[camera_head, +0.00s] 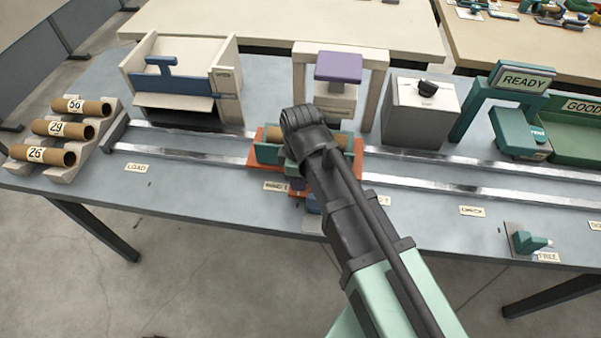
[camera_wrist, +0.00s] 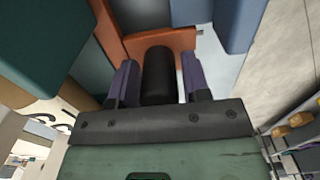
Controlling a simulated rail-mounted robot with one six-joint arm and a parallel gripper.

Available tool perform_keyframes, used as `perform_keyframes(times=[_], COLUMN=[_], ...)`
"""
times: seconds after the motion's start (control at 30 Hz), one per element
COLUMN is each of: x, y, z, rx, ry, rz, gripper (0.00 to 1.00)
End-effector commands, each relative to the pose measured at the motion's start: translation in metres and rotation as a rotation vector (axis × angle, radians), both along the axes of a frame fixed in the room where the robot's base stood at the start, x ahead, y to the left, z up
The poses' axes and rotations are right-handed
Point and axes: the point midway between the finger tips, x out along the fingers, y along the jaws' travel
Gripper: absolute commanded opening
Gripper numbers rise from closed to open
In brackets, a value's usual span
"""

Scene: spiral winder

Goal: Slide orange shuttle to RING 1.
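The orange shuttle (camera_head: 272,133) sits on the rails near the middle of the table, carrying teal side blocks and a brown tube between them. My arm covers much of its right and front. My gripper (camera_wrist: 160,75) is low at the shuttle's front. In the wrist view its two purple fingers stand either side of an upright black handle, with a thin gap on each side, in front of the shuttle's orange plate (camera_wrist: 187,40). A partly hidden label (camera_head: 275,187) lies just in front of the shuttle; I cannot read it surely as RING 1.
Two metal rails (camera_head: 200,152) run along the table, free left of the shuttle to the LOAD label (camera_head: 135,167). A purple-headed gantry (camera_head: 338,67) and a grey box (camera_head: 420,112) stand behind. A rack (camera_head: 100,150) holds tubes at left. A READY sign (camera_head: 524,81) stands at right.

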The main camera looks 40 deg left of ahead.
Motion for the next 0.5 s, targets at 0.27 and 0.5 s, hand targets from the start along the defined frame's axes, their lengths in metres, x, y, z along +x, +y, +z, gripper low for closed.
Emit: perform_keyframes(times=[0.27, 0.5], x=[0.000, 0.000], y=[0.000, 0.000], z=[0.000, 0.018], rx=[0.000, 0.000], ry=[-0.001, -0.001], rz=[-0.001, -0.001], gripper=[0.58, 0.58])
